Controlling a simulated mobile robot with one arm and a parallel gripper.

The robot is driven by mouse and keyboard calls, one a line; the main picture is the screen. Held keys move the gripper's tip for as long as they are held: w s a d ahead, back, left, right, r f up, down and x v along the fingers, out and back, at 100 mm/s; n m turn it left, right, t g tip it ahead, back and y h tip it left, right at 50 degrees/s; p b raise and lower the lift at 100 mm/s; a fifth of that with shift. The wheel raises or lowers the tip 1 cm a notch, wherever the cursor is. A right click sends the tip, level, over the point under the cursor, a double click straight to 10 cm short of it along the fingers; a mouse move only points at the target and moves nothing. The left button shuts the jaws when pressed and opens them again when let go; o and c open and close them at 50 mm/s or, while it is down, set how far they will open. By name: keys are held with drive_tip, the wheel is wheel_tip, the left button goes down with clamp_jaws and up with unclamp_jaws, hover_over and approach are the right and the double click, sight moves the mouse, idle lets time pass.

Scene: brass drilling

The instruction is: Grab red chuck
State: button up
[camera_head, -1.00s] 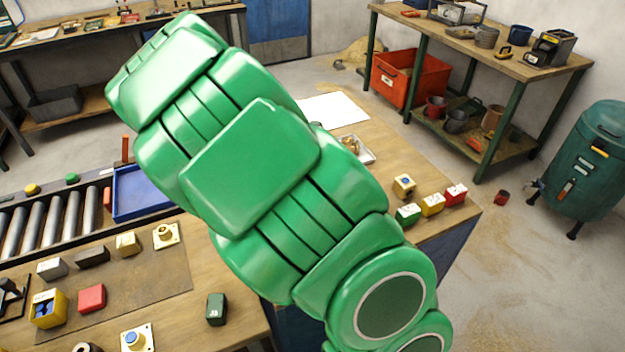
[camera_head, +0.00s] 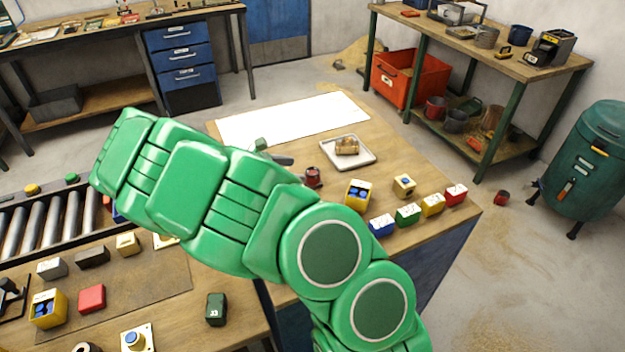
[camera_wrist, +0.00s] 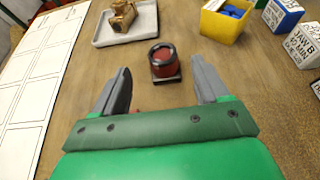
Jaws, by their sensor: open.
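The red chuck (camera_head: 313,176) is a small red and black piece on the wooden table, just past my arm in the head view. In the wrist view the red chuck (camera_wrist: 163,61) stands on a dark square base, ahead of my gripper and between the lines of its two fingers. My gripper (camera_wrist: 165,82) is open and empty, with grey fingers spread apart. In the head view only one grey finger of my gripper (camera_head: 284,160) shows clearly beyond the green arm, left of the chuck.
A white tray (camera_head: 369,158) with a brass part (camera_head: 347,145) lies behind the chuck. A yellow bin (camera_head: 358,195) with blue pieces stands to its right, near blue (camera_head: 382,225), green (camera_head: 408,214), yellow and red labelled blocks. A white sheet (camera_head: 290,118) covers the table's far left.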

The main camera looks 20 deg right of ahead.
sight(318, 172)
drive_tip(key=shift+x, duration=2.95)
drive_tip(key=shift+s+a+f, duration=0.1)
drive_tip(key=shift+s, duration=0.05)
drive_tip(key=shift+c, duration=0.2)
clamp_jaws()
